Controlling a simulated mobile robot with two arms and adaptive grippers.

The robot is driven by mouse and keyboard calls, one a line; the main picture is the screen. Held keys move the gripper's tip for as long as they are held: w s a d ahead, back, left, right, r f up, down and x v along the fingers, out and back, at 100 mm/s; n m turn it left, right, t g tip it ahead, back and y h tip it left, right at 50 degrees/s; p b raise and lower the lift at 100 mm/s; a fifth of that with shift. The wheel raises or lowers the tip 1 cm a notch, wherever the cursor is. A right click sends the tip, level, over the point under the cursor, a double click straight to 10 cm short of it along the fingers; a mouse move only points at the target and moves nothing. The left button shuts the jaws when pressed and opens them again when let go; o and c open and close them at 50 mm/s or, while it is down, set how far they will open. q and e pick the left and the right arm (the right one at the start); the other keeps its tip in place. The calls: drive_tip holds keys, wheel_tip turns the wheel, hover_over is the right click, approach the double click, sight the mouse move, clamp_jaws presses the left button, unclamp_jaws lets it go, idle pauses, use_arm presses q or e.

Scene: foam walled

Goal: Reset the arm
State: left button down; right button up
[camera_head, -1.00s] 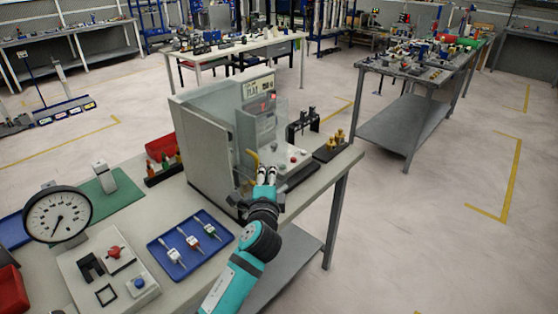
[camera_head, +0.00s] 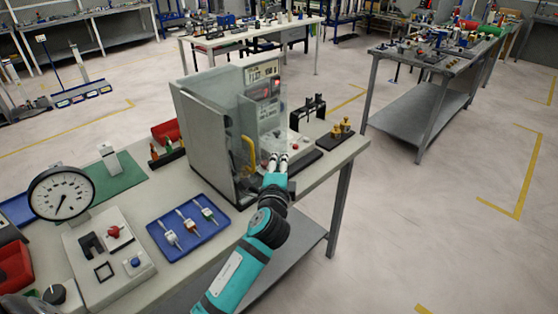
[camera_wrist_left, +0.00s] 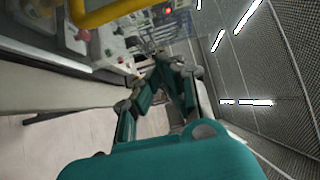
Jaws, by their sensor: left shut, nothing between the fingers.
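My left arm (camera_head: 240,268) is teal with dark joints and reaches in from the bottom of the head view. My left gripper (camera_head: 278,161) is shut and empty, in front of the grey machine (camera_head: 209,137) with a clear guard and a yellow handle (camera_head: 248,154). In the left wrist view the gripper's fingers (camera_wrist_left: 170,62) come together at the tips, and the yellow handle (camera_wrist_left: 110,12) shows at the upper left. I cannot tell whether the gripper touches the machine. My right gripper is not in view.
The bench holds a blue tray (camera_head: 160,247) with several small tools, a dial gauge (camera_head: 62,192), a green mat (camera_head: 122,178) and a dark stand with brass parts (camera_head: 341,130). Other tables (camera_head: 421,103) stand farther back. Open floor (camera_head: 420,225) lies to the right.

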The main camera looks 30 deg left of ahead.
use_arm(q)
drive_tip(key=a+b+v, duration=0.1)
drive_tip(key=v, duration=0.7)
drive_tip(key=d+f+n+g+h, duration=0.1)
drive_tip(key=d+f+g+h, duration=0.1)
drive_tip(key=f, duration=0.9)
drive_tip(key=d+f+g+h, duration=0.1)
drive_tip(key=f+g, duration=0.1)
drive_tip(key=f, duration=1)
drive_tip(key=s+d+f+n+g+h, duration=0.1)
drive_tip(key=s+f+g, duration=0.1)
drive_tip(key=s+f, duration=0.5)
drive_tip(key=s+f+n+g+h, duration=0.1)
drive_tip(key=s+f+g, duration=0.1)
drive_tip(key=f, duration=0.8)
drive_tip(key=s+f+n+g+h, duration=0.1)
drive_tip(key=s+f+n+g, duration=0.35)
drive_tip(key=s+f, duration=1.35)
drive_tip(key=s+a+f+n+g, duration=0.1)
drive_tip(key=s+f+n, duration=0.1)
drive_tip(key=s, duration=0.8)
drive_tip(key=s+a+f+n+g, duration=0.1)
drive_tip(key=s+f+n+g, duration=0.1)
drive_tip(key=s, duration=0.8)
drive_tip(key=shift+a+f, duration=0.3)
drive_tip(key=shift+f, duration=0.4)
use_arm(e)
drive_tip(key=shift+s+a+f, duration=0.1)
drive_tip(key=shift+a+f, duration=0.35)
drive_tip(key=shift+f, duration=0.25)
